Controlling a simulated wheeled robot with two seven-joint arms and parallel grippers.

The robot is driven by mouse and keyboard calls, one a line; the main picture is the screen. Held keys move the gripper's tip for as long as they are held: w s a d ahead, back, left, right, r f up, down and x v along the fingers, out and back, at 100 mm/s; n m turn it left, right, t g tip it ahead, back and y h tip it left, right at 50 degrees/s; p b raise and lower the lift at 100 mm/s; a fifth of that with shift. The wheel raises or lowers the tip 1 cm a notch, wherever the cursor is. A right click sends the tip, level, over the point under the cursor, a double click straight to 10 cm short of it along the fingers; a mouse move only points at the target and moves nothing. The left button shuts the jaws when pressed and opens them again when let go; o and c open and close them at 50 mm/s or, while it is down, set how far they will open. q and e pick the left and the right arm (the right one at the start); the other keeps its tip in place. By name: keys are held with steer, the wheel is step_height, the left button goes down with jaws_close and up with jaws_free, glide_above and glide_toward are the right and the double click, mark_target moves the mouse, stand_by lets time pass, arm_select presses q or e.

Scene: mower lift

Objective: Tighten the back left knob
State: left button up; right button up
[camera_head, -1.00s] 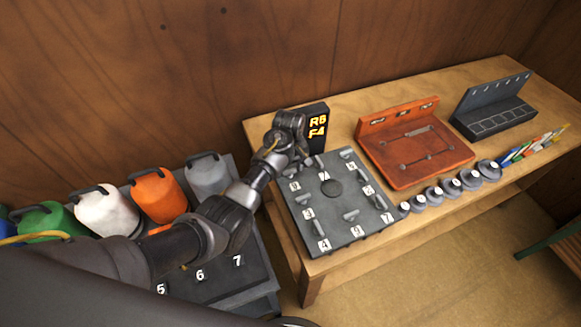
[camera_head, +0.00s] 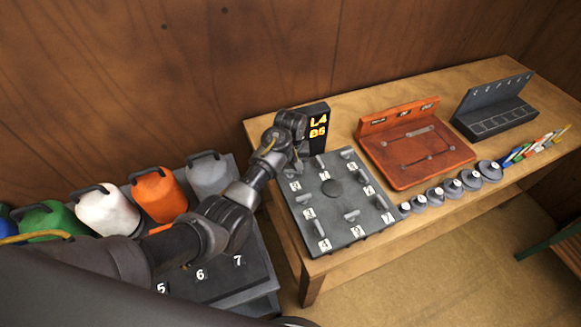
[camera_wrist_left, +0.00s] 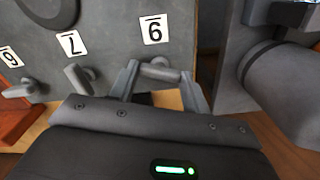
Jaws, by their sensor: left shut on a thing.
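The dark grey knob board (camera_head: 332,225) lies on the wooden bench with several small grey knobs and white number labels. My left gripper (camera_head: 298,164) is at the board's back left corner. In the left wrist view, my left gripper (camera_wrist_left: 162,84) has its two fingers on either side of a grey knob (camera_wrist_left: 160,70) and is shut on it, beside a white label (camera_wrist_left: 154,29). In the head view the gripper hides most of that knob. My right gripper is not in view.
A display (camera_head: 317,127) with yellow characters stands behind the board. An orange panel (camera_head: 415,150), a dark slotted rack (camera_head: 493,107) and several grey weights (camera_head: 452,187) are to the right. Coloured jugs (camera_head: 158,195) stand at left. The bench front is mostly clear.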

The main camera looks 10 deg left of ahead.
arm_select(q)
steer(key=m, duration=0.3)
steer(key=shift+m, duration=0.4)
steer(key=m, duration=0.3)
steer(key=shift+m, duration=0.3)
steer(key=m, duration=0.5)
steer(key=shift+r, duration=0.1)
steer(key=shift+m, duration=0.6)
steer(key=o, duration=1)
